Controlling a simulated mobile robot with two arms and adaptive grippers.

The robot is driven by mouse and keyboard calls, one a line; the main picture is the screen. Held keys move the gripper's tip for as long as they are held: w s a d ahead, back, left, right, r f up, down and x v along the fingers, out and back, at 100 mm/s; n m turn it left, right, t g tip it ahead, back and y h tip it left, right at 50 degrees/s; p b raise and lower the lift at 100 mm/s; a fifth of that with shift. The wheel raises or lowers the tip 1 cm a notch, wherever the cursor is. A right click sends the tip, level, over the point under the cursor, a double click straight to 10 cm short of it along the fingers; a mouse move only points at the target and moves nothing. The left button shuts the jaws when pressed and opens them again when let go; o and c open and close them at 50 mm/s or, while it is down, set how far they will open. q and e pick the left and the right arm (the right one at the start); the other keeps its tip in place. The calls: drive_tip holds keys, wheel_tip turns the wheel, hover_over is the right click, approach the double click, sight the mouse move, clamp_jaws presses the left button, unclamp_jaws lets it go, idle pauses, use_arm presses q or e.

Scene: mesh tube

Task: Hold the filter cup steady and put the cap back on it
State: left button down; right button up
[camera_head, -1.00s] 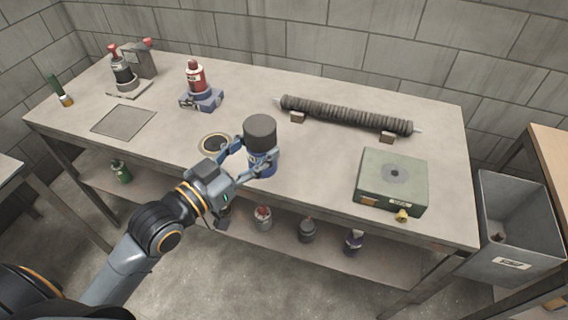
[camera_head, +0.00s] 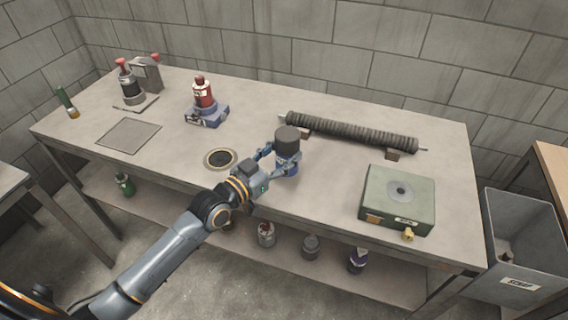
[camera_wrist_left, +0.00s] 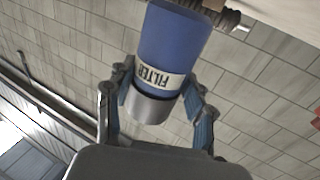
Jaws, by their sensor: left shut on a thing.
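The filter cup (camera_head: 288,163) has a blue body and a wide dark grey top part (camera_head: 287,139). My left gripper (camera_head: 277,162) is shut around its blue body, near the middle of the bench. In the left wrist view the cup (camera_wrist_left: 172,38) fills the upper middle, with an upside-down FILTER label (camera_wrist_left: 160,76) and a grey band (camera_wrist_left: 149,105) below it. The left gripper's fingers (camera_wrist_left: 160,92) flank it there. I cannot tell whether the grey top is a separate cap or whether the cup touches the bench. My right gripper is not in view.
A round dark disc with a pale rim (camera_head: 221,159) lies left of the cup. A ribbed mesh tube (camera_head: 350,133) lies behind on blocks. A green box (camera_head: 385,210) stands right; a red bottle on a blue stand (camera_head: 204,100) stands left. A scrap bin (camera_head: 520,235) is far right.

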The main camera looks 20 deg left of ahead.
use_arm(q)
drive_tip(key=shift+w+f, duration=0.55)
drive_tip(key=shift+f, duration=1.6)
drive_tip(key=shift+f, duration=0.1)
drive_tip(key=c, duration=0.5)
unclamp_jaws()
drive_tip(key=shift+f, duration=0.1)
